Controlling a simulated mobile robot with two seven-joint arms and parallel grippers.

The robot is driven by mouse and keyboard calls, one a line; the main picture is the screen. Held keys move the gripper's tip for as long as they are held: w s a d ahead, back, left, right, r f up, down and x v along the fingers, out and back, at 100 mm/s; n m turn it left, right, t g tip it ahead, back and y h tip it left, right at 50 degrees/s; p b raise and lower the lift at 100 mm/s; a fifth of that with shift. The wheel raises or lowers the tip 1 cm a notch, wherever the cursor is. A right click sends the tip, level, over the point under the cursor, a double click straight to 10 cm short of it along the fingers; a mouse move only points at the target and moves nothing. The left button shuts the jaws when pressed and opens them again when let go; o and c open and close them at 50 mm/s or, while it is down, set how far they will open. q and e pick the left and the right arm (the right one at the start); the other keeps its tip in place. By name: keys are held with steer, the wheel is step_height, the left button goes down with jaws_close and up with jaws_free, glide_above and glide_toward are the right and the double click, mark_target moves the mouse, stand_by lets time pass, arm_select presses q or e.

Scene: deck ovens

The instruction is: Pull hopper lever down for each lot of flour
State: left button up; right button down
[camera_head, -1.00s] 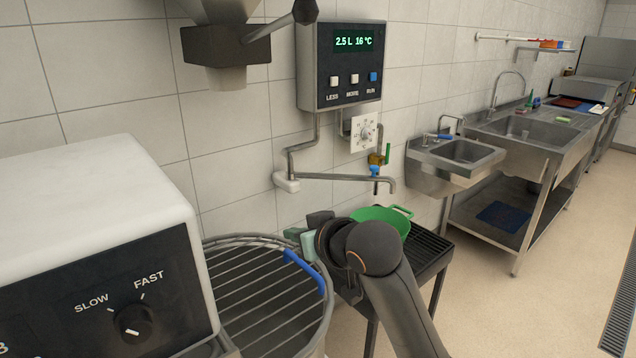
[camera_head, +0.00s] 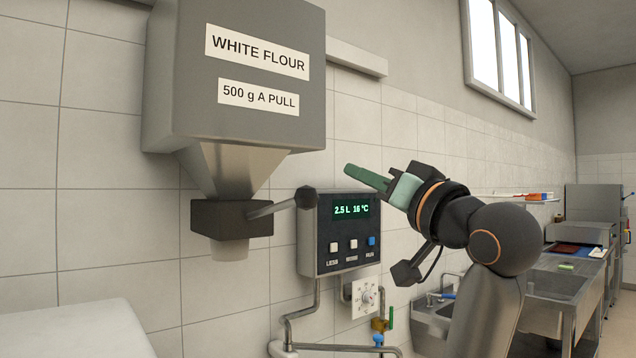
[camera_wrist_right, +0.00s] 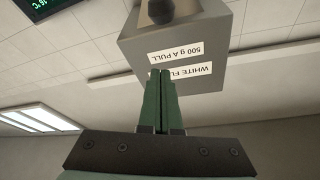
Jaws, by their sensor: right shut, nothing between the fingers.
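The grey flour hopper (camera_head: 165,90) hangs on the tiled wall, with labels reading "WHITE FLOUR" and "500 g A PULL". Its lever (camera_head: 272,208) sticks out to the right from the dark block under the funnel, tilted slightly upward, with a dark round knob at its end. My right gripper (camera_head: 352,172) is shut and empty, its green fingers pointing left, above and right of the knob and apart from it. In the right wrist view the shut fingers (camera_wrist_right: 160,74) point at the hopper (camera_wrist_right: 222,50), with the knob (camera_wrist_right: 160,10) beyond the tips. My left gripper is not in view.
A water panel (camera_head: 340,255) reading "2.5 L 16 °C" is on the wall below my right gripper. A white machine top (camera_head: 75,330) is at lower left. Sinks and counters (camera_head: 560,285) run along the wall at right.

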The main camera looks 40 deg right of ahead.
steer(key=a+p+x, duration=0.1)
steer(key=p+x, duration=0.3)
steer(key=x, duration=0.6)
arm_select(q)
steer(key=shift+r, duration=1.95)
arm_select(e)
steer(key=shift+a+f, duration=0.15)
steer(key=shift+f, duration=0.85)
steer(key=shift+a+f, duration=0.15)
steer(key=shift+f, duration=0.8)
